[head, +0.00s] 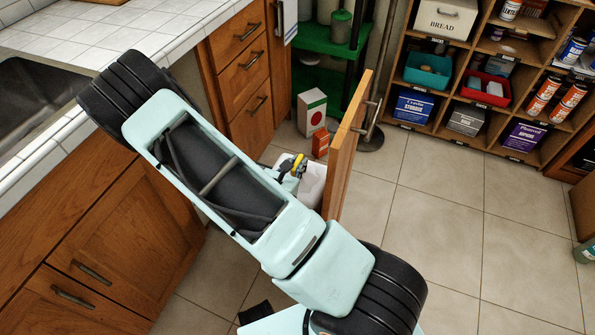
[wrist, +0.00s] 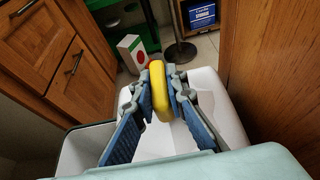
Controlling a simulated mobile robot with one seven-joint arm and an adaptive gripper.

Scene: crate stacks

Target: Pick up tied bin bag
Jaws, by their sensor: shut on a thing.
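My gripper (wrist: 160,92) has its two blue-padded fingers closed on either side of a yellow piece (wrist: 159,84), which looks like the tie at the top of the bin bag. White bag material (wrist: 212,92) spreads below and to the right of the fingers, inside a pale bin (wrist: 85,152). In the head view my gripper (head: 297,168) is small and partly hidden behind my arm. The bag's lower part is hidden.
An upright wooden panel with a handle (head: 348,150) stands right beside the bin. Wooden drawers (head: 243,80) are on the left. A white box with a red dot (head: 312,110) and an orange box (head: 320,143) stand behind. Tiled floor (head: 450,215) is clear to the right.

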